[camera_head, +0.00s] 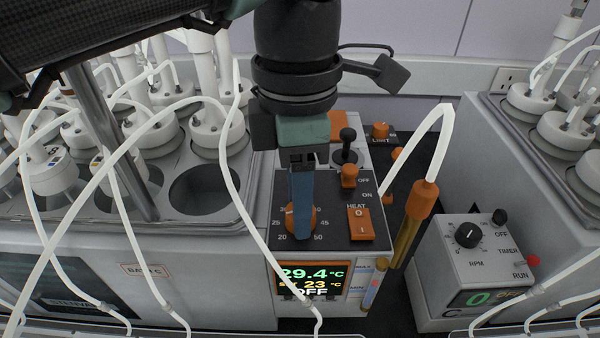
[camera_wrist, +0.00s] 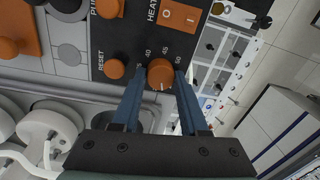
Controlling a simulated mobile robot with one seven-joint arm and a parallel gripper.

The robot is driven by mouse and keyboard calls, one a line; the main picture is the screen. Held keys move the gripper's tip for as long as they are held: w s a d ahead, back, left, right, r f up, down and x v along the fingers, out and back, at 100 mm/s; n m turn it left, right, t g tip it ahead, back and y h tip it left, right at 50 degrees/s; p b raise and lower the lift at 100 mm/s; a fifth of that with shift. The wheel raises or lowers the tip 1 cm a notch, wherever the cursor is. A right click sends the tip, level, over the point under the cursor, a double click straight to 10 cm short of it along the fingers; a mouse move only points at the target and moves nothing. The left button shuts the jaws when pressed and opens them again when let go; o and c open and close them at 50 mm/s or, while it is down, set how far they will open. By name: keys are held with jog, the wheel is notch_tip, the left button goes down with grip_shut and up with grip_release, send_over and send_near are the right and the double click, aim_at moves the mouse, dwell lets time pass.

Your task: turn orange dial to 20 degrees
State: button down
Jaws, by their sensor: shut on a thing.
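The orange dial (camera_head: 291,218) sits on the dark control panel of the heater unit, with scale numbers around it from 20 to 50. My gripper (camera_head: 302,232) reaches down over it, and its blue fingers hide much of the dial and part of the scale. In the wrist view my gripper (camera_wrist: 160,76) has a finger on each side of the dial (camera_wrist: 160,72), shut on it. A pale mark shows on the dial's lower edge there. The display (camera_head: 311,280) below reads 29.4 °C, with 23 °C under it and OFF.
The orange heat switch (camera_head: 360,223) is close right of the dial. An orange knob (camera_head: 349,176) and a black knob (camera_head: 347,136) stand behind. A white tube (camera_head: 232,160) runs left of my gripper. An orange-capped probe (camera_head: 423,200) and RPM box (camera_head: 468,250) stand right.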

jog(key=n, duration=0.5)
jog(key=shift+a+b, duration=0.1)
jog(key=shift+b, duration=0.25)
dwell(0.4)
jog(key=shift+c, duration=2.2)
grip_release()
notch_tip(320, 180, up, 13)
jog(key=p, duration=1)
jog(key=shift+w+a+p, duration=0.15)
jog(key=shift+w+p, duration=0.1)
jog(key=shift+p, duration=0.15)
